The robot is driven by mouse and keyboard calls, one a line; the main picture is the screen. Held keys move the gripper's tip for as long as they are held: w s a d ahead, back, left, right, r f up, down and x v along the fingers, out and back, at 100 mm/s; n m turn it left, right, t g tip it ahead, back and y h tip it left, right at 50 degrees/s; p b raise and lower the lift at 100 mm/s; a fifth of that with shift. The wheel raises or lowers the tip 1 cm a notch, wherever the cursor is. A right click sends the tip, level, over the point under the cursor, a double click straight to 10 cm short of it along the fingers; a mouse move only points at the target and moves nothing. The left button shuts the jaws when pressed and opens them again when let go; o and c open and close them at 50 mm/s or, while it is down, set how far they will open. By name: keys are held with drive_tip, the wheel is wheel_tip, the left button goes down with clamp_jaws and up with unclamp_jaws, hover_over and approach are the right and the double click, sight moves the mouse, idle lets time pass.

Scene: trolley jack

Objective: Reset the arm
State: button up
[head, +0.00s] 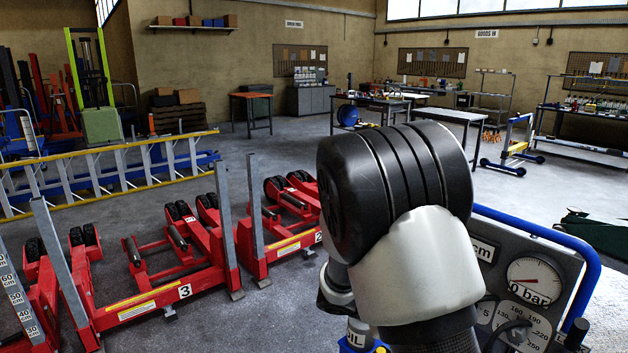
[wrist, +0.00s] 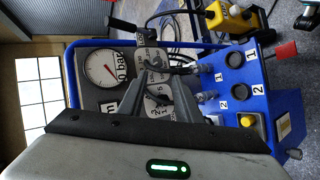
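My arm rises in the lower right of the head view and hides my gripper there. In the wrist view my gripper (wrist: 160,78) shows two dark grey fingers with a gap between them; it is open and I see nothing held. Beyond the fingers is the blue control unit (wrist: 270,90), seen turned on its side. Its grey panel has a round pressure gauge (wrist: 108,68), which also shows in the head view (head: 534,282). A black lever (wrist: 124,25) and hose fittings (wrist: 207,75) lie past the fingertips. Whether the fingers touch any of them I cannot tell.
Red numbered jack units (head: 160,290) with grey posts stand on the left. A yellow ladder (head: 110,165) lies behind them. A blue tube frame (head: 545,232) edges the panel, close to my arm. Workbenches (head: 450,116) stand at the back; the mid floor is clear.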

drive_tip(key=s+a+r+t+y, duration=0.2)
drive_tip(key=s+a+r+y, duration=0.45)
drive_tip(key=s, duration=0.25)
drive_tip(key=s+a+r+t+y, duration=0.2)
drive_tip(key=s+a+r+y, duration=0.4)
drive_tip(key=s+r, duration=0.25)
wheel_tip(320, 180, up, 17)
drive_tip(key=s+p, duration=0.1)
drive_tip(key=p, duration=1.5)
drive_tip(key=shift+f+p, duration=0.2)
drive_tip(key=shift+p, duration=0.2)
